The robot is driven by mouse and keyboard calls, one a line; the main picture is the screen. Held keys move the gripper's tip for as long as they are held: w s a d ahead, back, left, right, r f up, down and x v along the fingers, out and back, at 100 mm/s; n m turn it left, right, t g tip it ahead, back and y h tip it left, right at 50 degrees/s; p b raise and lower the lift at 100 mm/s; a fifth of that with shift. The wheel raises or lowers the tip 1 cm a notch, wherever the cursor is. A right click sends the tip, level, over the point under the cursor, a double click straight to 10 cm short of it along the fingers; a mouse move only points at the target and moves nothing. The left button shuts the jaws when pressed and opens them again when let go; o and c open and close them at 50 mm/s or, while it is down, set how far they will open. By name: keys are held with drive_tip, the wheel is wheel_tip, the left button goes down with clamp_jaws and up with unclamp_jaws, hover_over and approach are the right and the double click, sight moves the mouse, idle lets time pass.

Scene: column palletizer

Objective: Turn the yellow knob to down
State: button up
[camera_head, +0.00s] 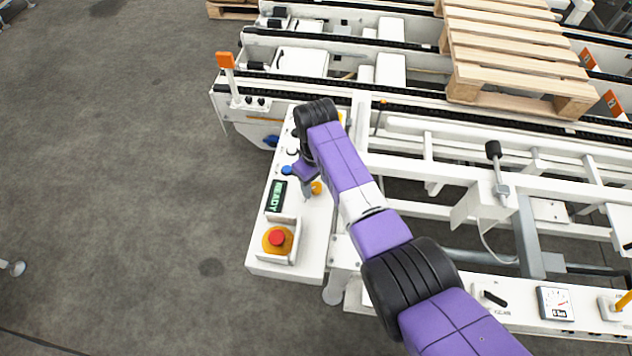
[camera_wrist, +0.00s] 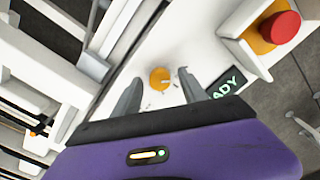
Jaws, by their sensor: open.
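The yellow knob (camera_head: 316,188) sits on the white control panel (camera_head: 262,247), partly beside my gripper in the head view. In the wrist view the round yellow knob (camera_wrist: 159,79) lies just beyond and between the two grey fingers. My gripper (camera_wrist: 160,92) is open, with one finger on each side of the knob's line and nothing between them. My gripper (camera_head: 308,192) also shows in the head view, lowered over the panel next to the knob. Whether a finger touches the knob, I cannot tell. The knob's exact pointing direction is too small to read.
A red emergency button on a yellow base (camera_head: 277,239) stands on the panel's near end, beside a display reading READY (camera_head: 276,196). A blue button (camera_head: 287,170) lies close to my gripper. Conveyor frames and a wooden pallet (camera_head: 520,60) fill the right. Floor is clear left.

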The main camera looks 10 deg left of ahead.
drive_tip(key=shift+r, duration=3.9)
drive_tip(key=shift+w+a, duration=0.2)
drive_tip(key=shift+w, duration=0.15)
drive_tip(key=w+a+r+m+t+y, duration=0.1)
drive_tip(key=w+a+r+t+y, duration=0.1)
drive_tip(key=w+t, duration=0.15)
drive_tip(key=w+a+r+t+y, duration=0.1)
drive_tip(key=w+a+r+t, duration=0.2)
drive_tip(key=w, duration=0.2)
drive_tip(key=m+t+y, duration=0.2)
drive_tip(key=m+t, duration=0.2)
drive_tip(key=t, duration=0.2)
hover_over(315, 183)
drive_tip(key=d, duration=0.3)
drive_tip(key=s+d+r+m+t+h, duration=0.1)
drive_tip(key=s+d+r+m+t, duration=0.2)
drive_tip(key=s+d, duration=0.9)
drive_tip(key=s+d+r+h, duration=0.1)
drive_tip(key=s+d+r, duration=0.1)
drive_tip(key=s, duration=0.7)
drive_tip(key=s+d+r+m+h, duration=0.1)
drive_tip(key=s+d, duration=0.4)
drive_tip(key=s, duration=0.5)
drive_tip(key=s+d+r+m+h, duration=0.1)
drive_tip(key=s+d, duration=0.3)
drive_tip(key=s, duration=0.6)
drive_tip(key=shift+r+g+h, duration=0.35)
drive_tip(key=shift+r+h, duration=0.15)
drive_tip(key=shift+r, duration=0.35)
